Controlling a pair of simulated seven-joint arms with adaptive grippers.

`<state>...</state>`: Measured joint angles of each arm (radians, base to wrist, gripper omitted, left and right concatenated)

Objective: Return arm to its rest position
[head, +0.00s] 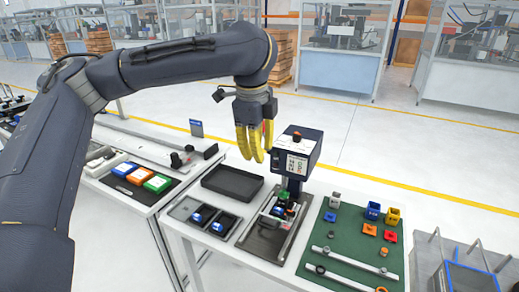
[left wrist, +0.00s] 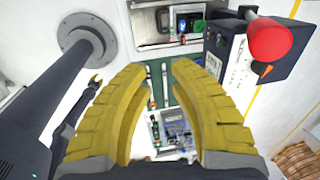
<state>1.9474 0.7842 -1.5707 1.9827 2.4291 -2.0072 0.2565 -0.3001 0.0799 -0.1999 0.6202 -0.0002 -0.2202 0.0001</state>
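My left arm comes in from the left in the head view, raised and bent over the tables. Its gripper (head: 256,157) has yellow fingers that point down, above the table and just left of the dark device. In the left wrist view the same gripper (left wrist: 160,66) has its two fingers apart with a gap between the tips. Nothing is held between them. My right gripper is not in the head view.
The dark boxy device (head: 297,155) with an orange-red knob stands close to my left gripper. An empty black tray (head: 232,183) lies below it. A green mat (head: 345,235) with small coloured parts is at right. Blue, green and orange boxes (head: 157,183) sit on the left table.

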